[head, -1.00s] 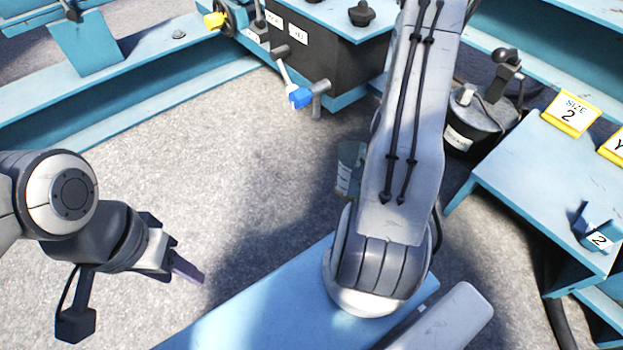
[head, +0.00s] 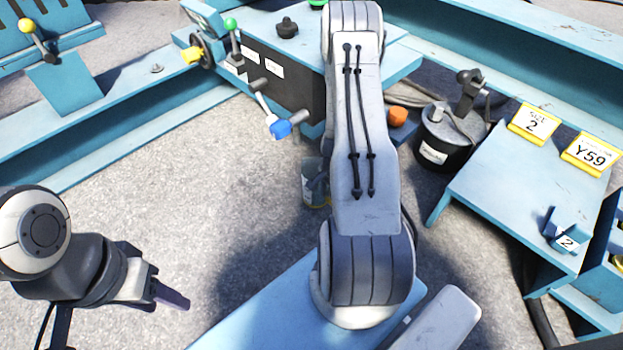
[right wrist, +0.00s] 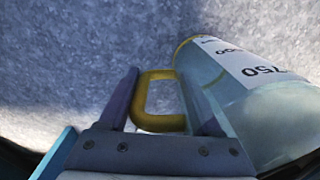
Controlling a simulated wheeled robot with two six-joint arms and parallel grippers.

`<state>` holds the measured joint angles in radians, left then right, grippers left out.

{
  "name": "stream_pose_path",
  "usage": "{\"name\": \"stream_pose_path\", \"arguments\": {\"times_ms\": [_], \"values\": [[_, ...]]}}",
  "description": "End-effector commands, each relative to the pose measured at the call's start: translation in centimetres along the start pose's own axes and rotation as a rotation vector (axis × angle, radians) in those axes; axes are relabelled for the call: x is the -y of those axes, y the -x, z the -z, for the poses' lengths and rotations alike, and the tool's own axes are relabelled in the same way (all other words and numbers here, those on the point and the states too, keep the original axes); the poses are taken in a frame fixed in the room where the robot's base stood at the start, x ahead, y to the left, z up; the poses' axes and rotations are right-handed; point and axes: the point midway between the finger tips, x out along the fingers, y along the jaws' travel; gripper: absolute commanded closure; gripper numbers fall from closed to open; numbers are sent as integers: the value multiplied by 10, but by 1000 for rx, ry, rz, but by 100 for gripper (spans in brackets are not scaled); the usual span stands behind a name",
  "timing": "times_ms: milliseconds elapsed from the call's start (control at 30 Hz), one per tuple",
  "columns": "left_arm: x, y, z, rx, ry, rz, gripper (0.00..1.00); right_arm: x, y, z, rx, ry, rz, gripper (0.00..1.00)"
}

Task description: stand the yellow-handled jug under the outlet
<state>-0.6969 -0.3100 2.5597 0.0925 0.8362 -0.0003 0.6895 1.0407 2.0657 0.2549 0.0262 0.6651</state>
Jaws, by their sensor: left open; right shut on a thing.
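The jug (head: 313,182) has a clear body, a white label with printed numbers and yellow parts. In the head view it shows just left of my right arm, which hides part of it, in front of the dark box. In the right wrist view the jug (right wrist: 255,95) lies at the right, and its yellow handle (right wrist: 158,123) sits between the fingers of my right gripper (right wrist: 163,105), shut on it. A grey pipe stub (head: 298,117), possibly the outlet, sticks out of the box beside a blue-tipped lever (head: 279,129). My left gripper (head: 172,295) is open and empty above the floor.
The dark box (head: 300,90) with a blue top carries several levers and knobs. A dark lidded canister (head: 440,150) stands to the right. A blue table (head: 500,185) bears yellow signs. Grey floor (head: 170,190) is clear between my left arm and the box.

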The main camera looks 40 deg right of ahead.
Motion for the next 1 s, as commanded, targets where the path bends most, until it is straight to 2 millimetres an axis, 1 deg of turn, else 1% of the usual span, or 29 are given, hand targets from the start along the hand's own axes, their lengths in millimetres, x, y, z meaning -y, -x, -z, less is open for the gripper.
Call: {"name": "stream_pose_path", "arguments": {"times_ms": [33, 300, 367, 400, 533, 733, 833, 900, 1000], "values": [[-1, 16, 1, 0, 0, 0, 50, 6, 7, -2, 1, 4, -1, 100], [-3, 47, 2, 0, 0, 0, 50, 29, 4, -4, 1, 3, -1, 100], [-2, 33, 2, -1, 0, 0, 50, 40, -5, -4, -2, 4, 4, 100], [-2, 29, 2, 0, 0, 0, 50, 46, -6, -5, -1, 5, 4, 100], [-2, 21, 1, 1, 0, 0, 50, 62, -5, -7, -2, 3, 2, 100], [-1, 16, 1, 0, 0, 0, 50, 72, -4, -8, -1, 1, 1, 100], [0, 6, 0, 0, 0, 0, 50, 83, -7, -10, -1, 3, 2, 100], [0, -5, 0, 0, 0, 0, 50, 80, -20, -10, 0, 0, -1, 100], [1, -18, -1, 0, 0, 0, 50, 80, -34, -10, 0, 0, 0, 100]]}}
